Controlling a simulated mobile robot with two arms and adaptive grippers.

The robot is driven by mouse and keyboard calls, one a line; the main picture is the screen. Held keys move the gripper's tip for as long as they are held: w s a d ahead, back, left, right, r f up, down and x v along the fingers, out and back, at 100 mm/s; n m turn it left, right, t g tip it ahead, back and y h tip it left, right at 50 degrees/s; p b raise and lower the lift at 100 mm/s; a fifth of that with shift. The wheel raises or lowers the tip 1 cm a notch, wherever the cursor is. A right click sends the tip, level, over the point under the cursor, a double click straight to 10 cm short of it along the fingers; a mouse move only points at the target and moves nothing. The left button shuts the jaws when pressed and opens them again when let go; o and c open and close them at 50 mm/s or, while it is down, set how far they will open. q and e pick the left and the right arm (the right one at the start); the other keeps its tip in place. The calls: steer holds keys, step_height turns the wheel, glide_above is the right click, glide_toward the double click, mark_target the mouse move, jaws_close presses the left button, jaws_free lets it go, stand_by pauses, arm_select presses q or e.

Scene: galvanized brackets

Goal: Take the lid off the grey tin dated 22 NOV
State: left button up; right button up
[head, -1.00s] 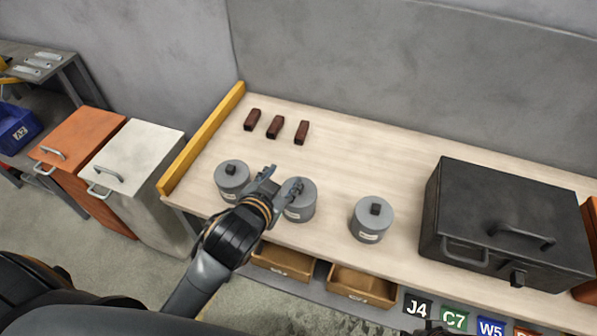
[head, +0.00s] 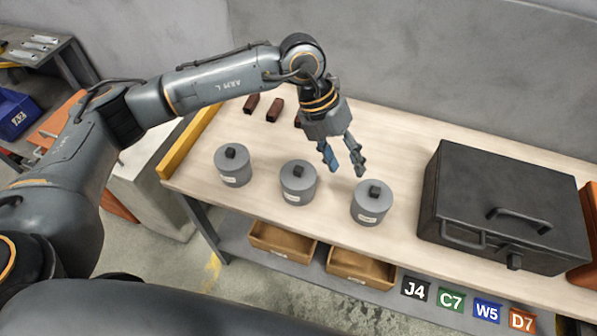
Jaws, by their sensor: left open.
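Three grey tins with dark knobbed lids stand upright in a row along the front of the bench: a left tin (head: 232,168), a middle tin (head: 297,186) and a right tin (head: 369,206). All three lids are on. Each tin has a small pale label, but the dates are too small to read, so I cannot tell which is 22 NOV. My left gripper (head: 343,172) is open and empty, pointing down above the bench, between the middle and right tins and slightly behind them. It appears apart from both. My right gripper is not in view.
A black metal box (head: 503,208) with handles fills the right of the bench (head: 270,135). Dark red-brown blocks (head: 276,110) lie at the back, partly behind my arm. A yellow edge strip (head: 187,150) bounds the left. Cardboard bins (head: 360,268) sit below.

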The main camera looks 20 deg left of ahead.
arm_select(q)
steer(key=w+a+n+t+y, duration=0.15)
steer(key=w+a+y, duration=0.3)
steer(key=a, duration=0.65)
steer(key=p, duration=0.2)
glide_above(298, 168)
steer(key=shift+g+y, duration=0.25)
steer(key=f, duration=0.6)
steer(key=shift+s+a+f, duration=0.25)
steer(key=shift+a+f, duration=0.1)
steer(key=shift+a, duration=0.05)
steer(key=f+p, duration=0.1)
steer(key=f, duration=0.2)
steer(key=d+f+p, duration=0.1)
steer(key=f, duration=0.1)
steer(key=shift+w+f+p, duration=0.15)
steer(key=shift+p, duration=0.2)
steer(key=shift+f, duration=0.3)
jaws_close()
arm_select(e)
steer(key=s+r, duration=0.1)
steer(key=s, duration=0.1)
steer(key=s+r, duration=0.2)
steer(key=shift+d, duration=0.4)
